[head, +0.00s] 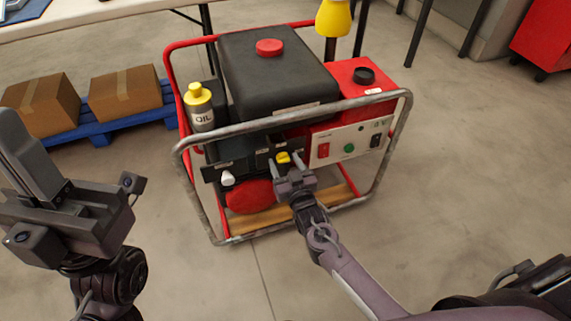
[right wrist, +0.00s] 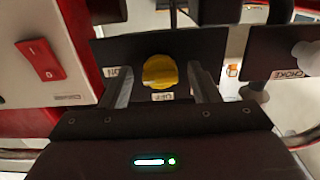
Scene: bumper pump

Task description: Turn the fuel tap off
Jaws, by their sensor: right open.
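The fuel tap is a yellow knob (head: 283,157) on a dark panel at the front of the red-framed generator (head: 275,70). In the right wrist view the knob (right wrist: 160,72) sits between my fingers, with small white labels beside it and below it. My right gripper (head: 286,164) is open, with one finger on each side of the knob; it also shows in the right wrist view (right wrist: 163,83). A gap shows between the knob and each finger. My left gripper (head: 28,150) is at the left edge, away from the generator; its jaw gap is unclear.
A grey tube frame (head: 190,195) surrounds the generator front. A white choke knob (head: 228,178) and a red switch (head: 323,150) flank the tap. An oil bottle (head: 201,108) stands on the generator's left. Boxes (head: 125,92) rest on a blue pallet.

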